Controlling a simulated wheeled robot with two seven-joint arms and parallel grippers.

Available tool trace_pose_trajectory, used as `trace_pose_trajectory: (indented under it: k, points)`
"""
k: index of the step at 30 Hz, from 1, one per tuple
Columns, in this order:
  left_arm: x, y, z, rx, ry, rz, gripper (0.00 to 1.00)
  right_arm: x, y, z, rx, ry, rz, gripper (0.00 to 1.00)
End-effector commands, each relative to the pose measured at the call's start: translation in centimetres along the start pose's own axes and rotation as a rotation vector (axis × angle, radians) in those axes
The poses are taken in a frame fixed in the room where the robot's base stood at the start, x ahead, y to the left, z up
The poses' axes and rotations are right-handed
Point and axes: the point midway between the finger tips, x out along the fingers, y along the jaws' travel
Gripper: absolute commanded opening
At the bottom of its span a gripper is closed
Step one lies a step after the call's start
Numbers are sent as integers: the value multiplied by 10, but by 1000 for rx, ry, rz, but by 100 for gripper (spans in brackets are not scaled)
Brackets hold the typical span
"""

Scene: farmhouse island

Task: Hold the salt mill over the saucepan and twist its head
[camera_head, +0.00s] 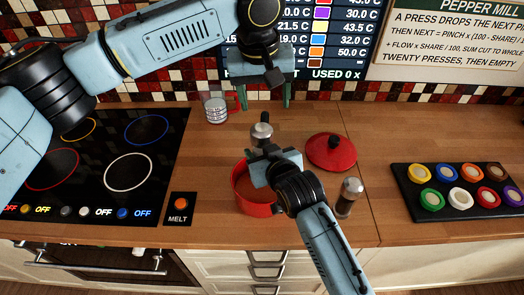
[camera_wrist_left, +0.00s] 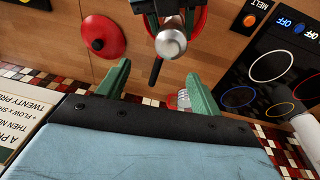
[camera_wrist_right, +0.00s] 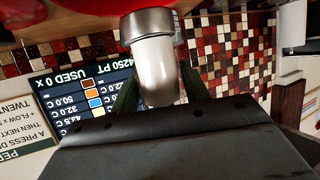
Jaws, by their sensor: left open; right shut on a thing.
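The salt mill (camera_head: 261,132), with a silver head and a pale body (camera_wrist_right: 158,72), is upright in my right gripper (camera_head: 265,160), above the red saucepan (camera_head: 241,190). My right gripper is shut on its body. The left wrist view shows the mill's rounded head (camera_wrist_left: 171,42) from above, with part of the saucepan (camera_wrist_left: 202,20) behind it. My left gripper (camera_head: 263,99) is open and empty, higher than the mill head and towards the back wall; the head lies beyond its fingertips (camera_wrist_left: 157,76). My right arm hides much of the saucepan.
A red lid (camera_head: 331,152) and a dark-bodied mill (camera_head: 348,198) stand to the right. A glass jar (camera_head: 215,109) is at the back. The hob (camera_head: 105,150) and melt button (camera_head: 180,205) are left, a tray of coloured pots (camera_head: 450,207) far right.

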Motion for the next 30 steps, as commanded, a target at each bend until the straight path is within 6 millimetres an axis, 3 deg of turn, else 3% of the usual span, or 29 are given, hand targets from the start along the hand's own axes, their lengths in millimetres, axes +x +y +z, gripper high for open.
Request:
trace_pose_trajectory:
  k: [4,8,21,30]
  points:
    - [-8,-4,6,21,4,-73,65,0,0,-1,0,3,0,4]
    - [-3,-6,8,23,3,-87,65,0,0,-1,0,3,0,4]
    - [56,-11,17,21,0,-83,65,0,0,-1,0,3,0,4]
    - [78,-12,19,22,3,-81,65,0,0,-1,0,3,0,4]
